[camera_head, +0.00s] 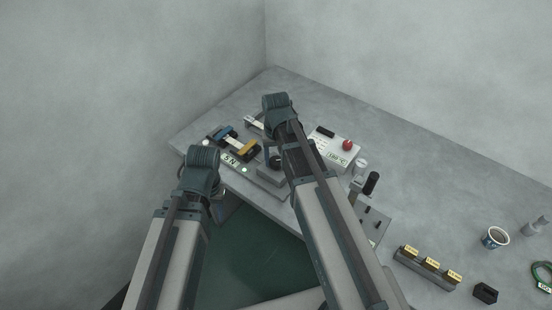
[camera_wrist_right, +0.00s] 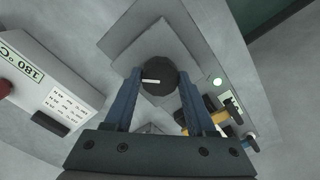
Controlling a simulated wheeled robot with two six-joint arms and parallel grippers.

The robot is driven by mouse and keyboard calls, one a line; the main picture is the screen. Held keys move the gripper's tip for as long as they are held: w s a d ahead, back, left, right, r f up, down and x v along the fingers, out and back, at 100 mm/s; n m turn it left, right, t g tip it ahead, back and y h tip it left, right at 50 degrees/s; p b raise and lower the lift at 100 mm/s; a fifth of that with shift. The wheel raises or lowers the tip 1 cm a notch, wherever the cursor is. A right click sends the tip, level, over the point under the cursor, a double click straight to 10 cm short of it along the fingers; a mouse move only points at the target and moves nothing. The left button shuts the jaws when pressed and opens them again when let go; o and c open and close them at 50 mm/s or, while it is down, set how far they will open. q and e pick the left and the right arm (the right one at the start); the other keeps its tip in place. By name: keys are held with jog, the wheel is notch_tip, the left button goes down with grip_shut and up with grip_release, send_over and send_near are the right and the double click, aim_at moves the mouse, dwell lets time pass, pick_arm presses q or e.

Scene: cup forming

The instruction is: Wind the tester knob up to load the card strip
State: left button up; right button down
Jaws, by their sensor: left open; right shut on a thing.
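The tester (camera_head: 265,181) stands on the bench near its left end, with a "5 N" label and a lit green lamp (camera_head: 244,169). It has a blue clamp (camera_head: 221,134) and a yellow clamp (camera_head: 245,150). A pale strip shows by the clamps; its ends are unclear. The tester's dark round knob (camera_wrist_right: 168,70) has a white mark and sits on a square grey plate. My right gripper (camera_wrist_right: 160,82) is shut on the knob, one blue finger on each side. My left gripper (camera_head: 208,192) is left of and nearer than the tester, open, its fingers mostly hidden by my arm.
A white "180 °C" box (camera_head: 343,148) with a red button stands just right of my right arm. Further right are a block with yellow labels (camera_head: 429,265), a cup (camera_head: 495,238), a small black block (camera_head: 485,293) and a green ring (camera_head: 541,274). Grey walls stand behind.

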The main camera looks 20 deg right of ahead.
aim_at(276, 160)
dwell(0.3)
jog(key=shift+c, duration=1.1)
grip_release()
notch_tip(276, 160, up, 14)
jog(key=p, duration=1.3)
jog(key=shift+p, duration=0.4)
jog(key=shift+f, duration=0.15)
